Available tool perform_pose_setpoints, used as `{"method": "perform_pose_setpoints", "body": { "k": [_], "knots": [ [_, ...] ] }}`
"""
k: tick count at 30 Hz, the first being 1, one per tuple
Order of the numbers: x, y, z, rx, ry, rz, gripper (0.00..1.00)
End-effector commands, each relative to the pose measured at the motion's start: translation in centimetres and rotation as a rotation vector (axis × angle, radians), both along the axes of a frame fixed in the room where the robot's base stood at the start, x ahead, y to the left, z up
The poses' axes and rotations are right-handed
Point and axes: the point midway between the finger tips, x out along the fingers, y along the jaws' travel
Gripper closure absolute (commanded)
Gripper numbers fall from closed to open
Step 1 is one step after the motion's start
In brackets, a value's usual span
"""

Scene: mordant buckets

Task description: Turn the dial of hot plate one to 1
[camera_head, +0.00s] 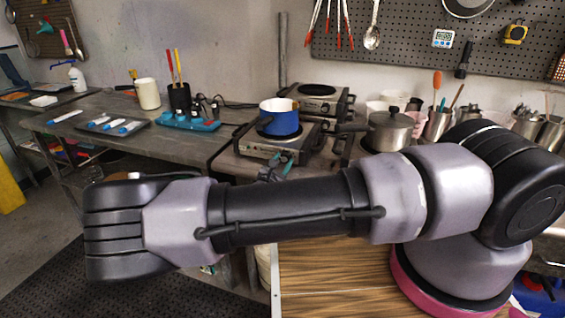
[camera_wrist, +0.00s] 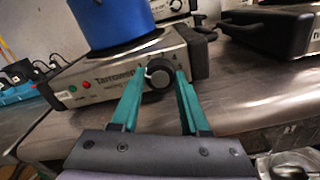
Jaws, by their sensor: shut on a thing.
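A silver hot plate (camera_head: 262,146) stands on the bench in the head view, and its front panel (camera_wrist: 104,80) fills the middle of the wrist view. Its round dial (camera_wrist: 157,77) is at the right end of the panel; I cannot read the setting. My gripper (camera_wrist: 162,74) has its teal fingers on both sides of the dial, shut on it. In the head view my gripper (camera_head: 279,166) is small at the front of the hot plate, partly behind my arm. A blue pot (camera_head: 279,118) stands on the hot plate and shows in the wrist view (camera_wrist: 110,22).
Another hot plate (camera_head: 318,98) stands behind. A lidded steel pot (camera_head: 390,132) is to the right. A blue rack (camera_head: 189,122) stands to the left on the bench.

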Motion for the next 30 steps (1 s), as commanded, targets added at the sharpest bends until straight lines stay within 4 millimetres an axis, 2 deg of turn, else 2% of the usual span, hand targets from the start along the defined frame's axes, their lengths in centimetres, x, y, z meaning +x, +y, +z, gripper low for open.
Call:
{"method": "perform_pose_setpoints", "body": {
  "k": [8,20,21,23,24,30],
  "knots": [
    [-0.02,0.05,-0.01,0.067,-0.028,0.001,1.0],
    [-0.04,0.04,-0.01,0.075,-0.031,0.001,1.0],
    [-0.04,0.04,-0.01,0.075,-0.031,0.001,0.51],
    [-0.04,0.04,-0.01,0.075,-0.031,0.001,0.28],
    [-0.03,0.04,-0.01,0.075,-0.031,0.001,0.25],
    [-0.02,0.01,-0.02,0.074,-0.03,0.0,0.25]
  ]
}}
